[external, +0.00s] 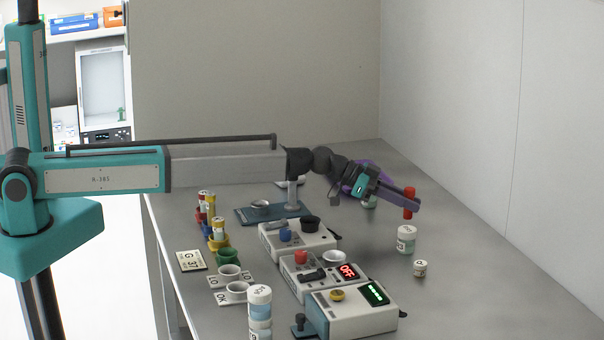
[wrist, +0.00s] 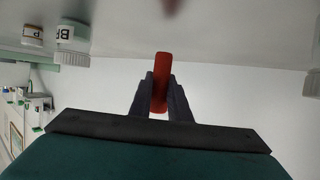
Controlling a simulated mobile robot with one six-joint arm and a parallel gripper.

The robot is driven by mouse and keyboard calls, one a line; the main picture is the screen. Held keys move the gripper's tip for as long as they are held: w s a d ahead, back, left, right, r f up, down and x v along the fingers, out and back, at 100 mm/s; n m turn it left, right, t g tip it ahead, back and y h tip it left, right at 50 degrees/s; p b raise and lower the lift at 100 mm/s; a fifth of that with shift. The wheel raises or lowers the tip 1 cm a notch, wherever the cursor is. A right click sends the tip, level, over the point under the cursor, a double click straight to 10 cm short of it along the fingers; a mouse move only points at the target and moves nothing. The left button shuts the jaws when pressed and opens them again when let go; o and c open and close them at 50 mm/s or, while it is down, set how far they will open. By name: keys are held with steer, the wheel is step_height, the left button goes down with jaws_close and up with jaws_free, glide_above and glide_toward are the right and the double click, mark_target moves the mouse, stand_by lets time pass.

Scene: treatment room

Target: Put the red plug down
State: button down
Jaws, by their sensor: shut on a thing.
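The red plug (external: 409,203) is a small red cylinder held at the tip of my gripper (external: 411,203), above the right part of the grey table (external: 480,270). In the wrist view the red plug (wrist: 161,82) stands between the two dark fingers of my gripper (wrist: 161,95), which are shut on it. The plug looks upright in the external view and clear of the table. The fingers hide part of its middle.
A white jar (external: 406,239) stands just below the plug, with a smaller jar (external: 420,268) in front. A purple round thing (external: 362,178) is behind my gripper. The table's right side is clear.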

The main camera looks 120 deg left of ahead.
step_height(320, 180, down, 2)
steer(key=shift+f+p, duration=0.15)
steer(key=shift+p, duration=0.2)
steer(key=shift+f, duration=0.1)
steer(key=shift+f+b, duration=0.15)
steer(key=shift+b, duration=0.2)
steer(key=c, duration=1.7)
jaws_free()
steer(key=shift+o, duration=0.2)
steer(key=shift+r+p, duration=0.2)
steer(key=shift+p, duration=0.1)
steer(key=shift+b+v, duration=0.35)
steer(key=shift+v, duration=1)
steer(key=shift+s+d+r, duration=0.1)
steer(key=shift+s+r, duration=0.1)
steer(key=shift+r, duration=0.05)
step_height(320, 180, up, 7)
steer(key=b, duration=0.1)
steer(key=shift+f, duration=0.2)
